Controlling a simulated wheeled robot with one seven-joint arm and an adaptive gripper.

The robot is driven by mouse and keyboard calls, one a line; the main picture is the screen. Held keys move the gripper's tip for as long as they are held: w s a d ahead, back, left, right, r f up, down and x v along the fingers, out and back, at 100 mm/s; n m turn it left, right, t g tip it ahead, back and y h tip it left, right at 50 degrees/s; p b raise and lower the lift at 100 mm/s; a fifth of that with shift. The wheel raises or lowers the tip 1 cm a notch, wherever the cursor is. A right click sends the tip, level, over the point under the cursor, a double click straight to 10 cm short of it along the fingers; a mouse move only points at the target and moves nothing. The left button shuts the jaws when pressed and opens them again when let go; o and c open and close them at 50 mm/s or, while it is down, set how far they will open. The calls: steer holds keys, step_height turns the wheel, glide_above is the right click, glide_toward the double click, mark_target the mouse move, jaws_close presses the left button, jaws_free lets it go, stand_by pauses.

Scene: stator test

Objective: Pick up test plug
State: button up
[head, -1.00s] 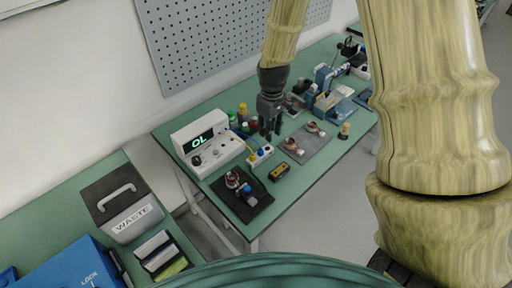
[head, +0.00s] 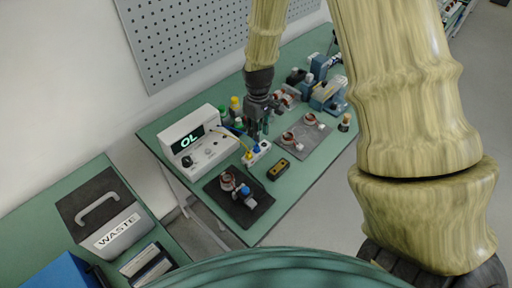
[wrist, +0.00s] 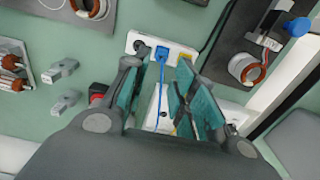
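The likely test plug is a blue plug (head: 257,148) in a white socket block (head: 248,160) on the green bench, in front of the meter. In the wrist view the blue plug (wrist: 162,52) sits in the white block (wrist: 182,50), with a blue cable running down between my fingers. My gripper (wrist: 160,85) is open, with teal finger pads apart and nothing held. In the head view my gripper (head: 262,128) hangs just behind and above the block. The fingers do not appear to touch the plug. The cable's far end is partly hidden by my gripper.
The white meter (head: 200,140) reads "OL", left of the block. A dark mat (head: 262,200) with a stator and clamp lies in front. A yellow-black device (head: 278,169) and a grey mat (head: 318,138) with stators lie to the right. Bottles (head: 235,106) stand behind.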

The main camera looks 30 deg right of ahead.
mark_target(257, 145)
steer(key=shift+a+f+p, duration=0.15)
steer(key=shift+f+p, duration=1.55)
steer(key=shift+f, duration=2.3)
jaws_close()
